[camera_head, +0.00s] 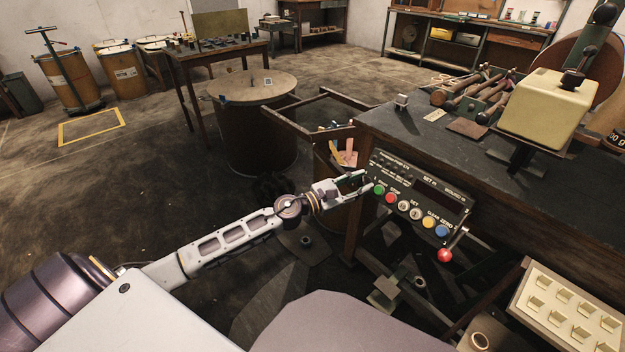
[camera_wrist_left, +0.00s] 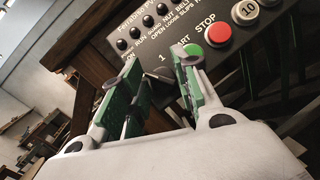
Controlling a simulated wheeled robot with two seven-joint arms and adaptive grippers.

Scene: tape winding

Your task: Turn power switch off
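The dark control panel (camera_head: 462,190) hangs at the front edge of the workbench. It has a green START button (camera_head: 379,189), a red STOP button (camera_head: 391,197) and a row of other coloured buttons. My left gripper (camera_head: 361,184) is at the panel's left end. One finger partly covers the green button. My right gripper is not in view.
The workbench (camera_head: 400,135) carries hammers (camera_head: 478,88) and a cream machine housing (camera_head: 548,108). A lever with a red ball (camera_head: 445,255) hangs below the panel's right end. A cream slotted tray (camera_head: 570,310) is at lower right. Open floor lies left of my arm.

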